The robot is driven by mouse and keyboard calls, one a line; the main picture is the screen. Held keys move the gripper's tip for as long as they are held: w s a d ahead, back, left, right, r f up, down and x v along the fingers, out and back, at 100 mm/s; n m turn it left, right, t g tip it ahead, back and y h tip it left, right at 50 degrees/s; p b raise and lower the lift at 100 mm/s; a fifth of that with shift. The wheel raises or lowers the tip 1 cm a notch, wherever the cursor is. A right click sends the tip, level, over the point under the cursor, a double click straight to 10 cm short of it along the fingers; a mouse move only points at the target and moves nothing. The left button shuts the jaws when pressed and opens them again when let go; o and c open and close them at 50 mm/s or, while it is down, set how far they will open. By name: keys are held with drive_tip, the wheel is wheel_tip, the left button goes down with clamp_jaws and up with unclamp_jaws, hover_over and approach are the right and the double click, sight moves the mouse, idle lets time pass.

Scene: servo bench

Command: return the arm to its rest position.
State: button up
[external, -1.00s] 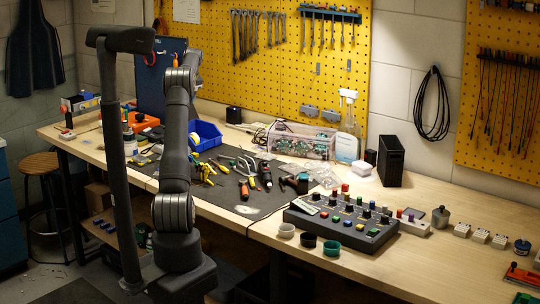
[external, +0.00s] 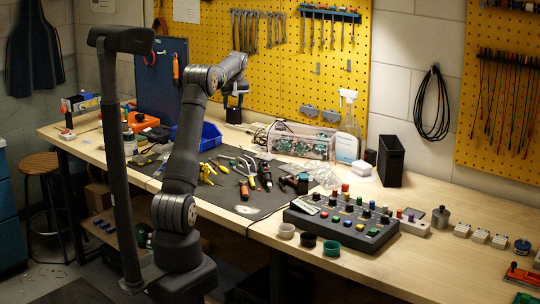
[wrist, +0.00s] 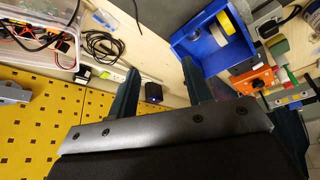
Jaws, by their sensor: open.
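My arm (external: 184,150) stands upright from its base, leaning back over the bench. Its forearm reaches toward the yellow pegboard. The black box (wrist: 153,93) shows between and beyond the fingers. I cannot tell how far the gripper is from it.
A blue bin (external: 207,137) with tape rolls inside (wrist: 223,21) stands below my forearm. A clear case (external: 302,142) sits to the right. Hand tools lie on the dark mat (external: 246,211). A dark upright post (external: 115,170) stands left of my arm. The pegboard (external: 270,77) is close behind.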

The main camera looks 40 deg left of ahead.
drive_tip(key=w+d+f+m, duration=0.1)
drive_tip(key=w+d+m, duration=0.1)
drive_tip(key=d, duration=1)
drive_tip(key=w+d+m+t+h, duration=0.1)
drive_tip(key=w+d, duration=0.3)
drive_tip(key=d, duration=0.8)
drive_tip(key=shift+w+d+f+m, duration=0.2)
drive_tip(key=shift+d+f+m, duration=0.15)
drive_tip(key=shift+m, duration=0.45)
drive_tip(key=shift+o, duration=0.4)
